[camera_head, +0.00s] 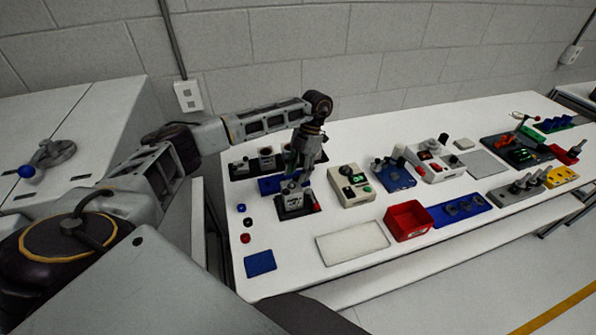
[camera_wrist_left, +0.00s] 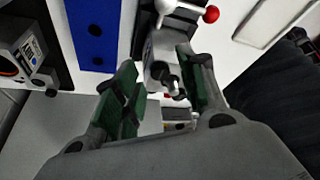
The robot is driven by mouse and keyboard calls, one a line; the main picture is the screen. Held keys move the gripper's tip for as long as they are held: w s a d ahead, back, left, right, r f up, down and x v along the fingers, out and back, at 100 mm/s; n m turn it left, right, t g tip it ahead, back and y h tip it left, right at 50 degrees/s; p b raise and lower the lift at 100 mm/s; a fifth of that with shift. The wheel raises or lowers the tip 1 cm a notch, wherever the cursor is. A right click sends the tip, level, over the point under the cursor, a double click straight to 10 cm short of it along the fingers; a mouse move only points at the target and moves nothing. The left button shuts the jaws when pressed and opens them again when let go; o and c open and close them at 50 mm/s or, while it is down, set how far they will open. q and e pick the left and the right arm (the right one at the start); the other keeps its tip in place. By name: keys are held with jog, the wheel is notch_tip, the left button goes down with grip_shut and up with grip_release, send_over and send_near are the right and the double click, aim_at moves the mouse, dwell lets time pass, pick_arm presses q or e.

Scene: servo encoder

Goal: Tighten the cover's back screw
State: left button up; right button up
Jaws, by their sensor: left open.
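A small grey and black device (camera_head: 292,202) stands near the left end of the white table, with a red part at its right side. My left gripper (camera_head: 295,184) points down right over it and partly hides it. In the left wrist view my left gripper (camera_wrist_left: 157,70) is open, its green-padded fingers apart on either side of a grey housing (camera_wrist_left: 158,48). Dark screw-like knobs (camera_wrist_left: 172,82) show on the housing between the fingers. A red ball-ended lever (camera_wrist_left: 211,14) is beyond it. I cannot tell which knob is the cover's back screw, or whether a finger touches it.
A blue plate with holes (camera_wrist_left: 92,30) lies left of the device in the wrist view. On the table are a beige control box (camera_head: 351,186), a red bin (camera_head: 408,221), a pale tray (camera_head: 353,243) and a blue pad (camera_head: 260,263). Small coloured caps lie left of the device.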

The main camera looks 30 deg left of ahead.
pick_arm(q)
jog(key=shift+r, duration=0.1)
jog(key=v, duration=1.1)
jog(key=shift+w+r, duration=0.25)
jog(key=shift+r, duration=0.1)
dwell(0.4)
dwell(0.5)
